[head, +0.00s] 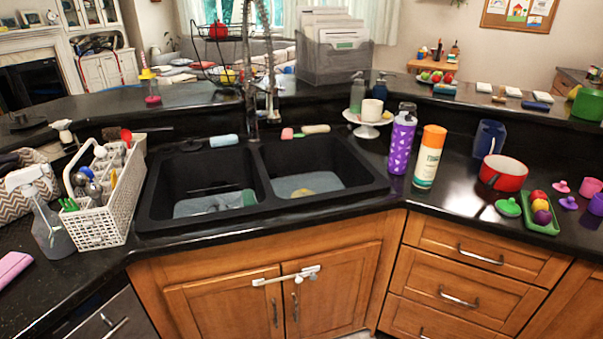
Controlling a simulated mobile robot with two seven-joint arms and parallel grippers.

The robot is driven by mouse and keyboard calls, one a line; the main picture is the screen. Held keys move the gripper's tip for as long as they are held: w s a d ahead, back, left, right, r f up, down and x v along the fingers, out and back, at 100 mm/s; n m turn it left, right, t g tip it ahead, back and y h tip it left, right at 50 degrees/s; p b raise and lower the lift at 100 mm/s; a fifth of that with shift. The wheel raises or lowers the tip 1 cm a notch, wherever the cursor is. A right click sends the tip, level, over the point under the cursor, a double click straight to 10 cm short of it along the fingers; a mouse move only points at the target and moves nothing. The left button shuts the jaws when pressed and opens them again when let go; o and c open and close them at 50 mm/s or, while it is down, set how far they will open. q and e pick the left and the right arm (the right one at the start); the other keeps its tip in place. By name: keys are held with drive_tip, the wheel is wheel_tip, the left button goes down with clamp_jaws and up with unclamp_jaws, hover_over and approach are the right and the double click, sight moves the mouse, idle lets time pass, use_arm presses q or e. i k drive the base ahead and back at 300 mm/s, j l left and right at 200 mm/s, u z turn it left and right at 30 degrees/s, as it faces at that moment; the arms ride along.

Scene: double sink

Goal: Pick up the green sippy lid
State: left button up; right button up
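The green sippy lid (508,207) lies on the dark counter at the right, a small round lid with a raised spout. It sits just left of a green tray (541,226) holding several round fruit-like pieces, and in front of a red pot (503,172). A pink lid (561,186) and a purple lid (569,203) lie right of the tray. Neither of my grippers is in view.
A purple bottle (402,140) and an orange-capped bottle (429,157) stand left of the pot. A blue cup (489,139) stands behind it. Pink and purple cups are at the right edge. The double sink (262,196) is left. Counter in front of the bottles is clear.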

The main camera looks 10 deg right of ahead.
sight(508, 207)
drive_tip(key=z, duration=1.6)
drive_tip(key=i+l+u, duration=0.15)
drive_tip(key=i+l, duration=0.3)
drive_tip(key=i+l+u, duration=0.15)
drive_tip(key=i+l, duration=0.3)
drive_tip(key=l, duration=0.15)
drive_tip(key=i+l+u, duration=0.1)
drive_tip(key=i+l, duration=0.3)
drive_tip(key=l, duration=0.2)
